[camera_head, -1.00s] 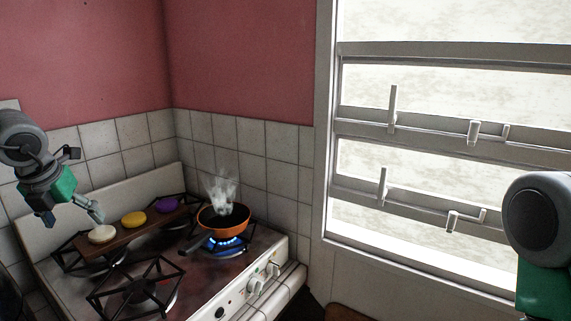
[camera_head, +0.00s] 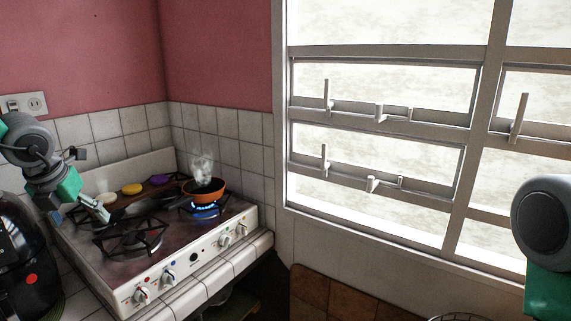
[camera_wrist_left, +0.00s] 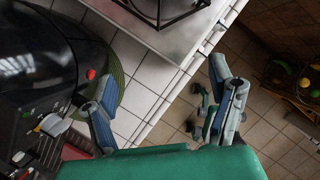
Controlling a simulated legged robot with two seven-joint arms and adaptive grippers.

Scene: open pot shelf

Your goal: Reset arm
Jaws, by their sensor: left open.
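My left gripper (camera_head: 84,212) is at the left of the head view, in front of the stove's left side. In the left wrist view my left gripper (camera_wrist_left: 160,108) has its fingers wide apart, with nothing between them but tiled counter edge and floor below. At the right edge of the head view, a grey and green part of my right arm shows; its gripper is out of view.
The stove (camera_head: 190,262) carries an orange pan (camera_head: 204,190) steaming over a blue flame. A board with white, yellow (camera_head: 132,189) and purple (camera_head: 160,180) items lies behind. A black appliance (camera_head: 22,262) stands at lower left. A window (camera_head: 375,150) fills the right.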

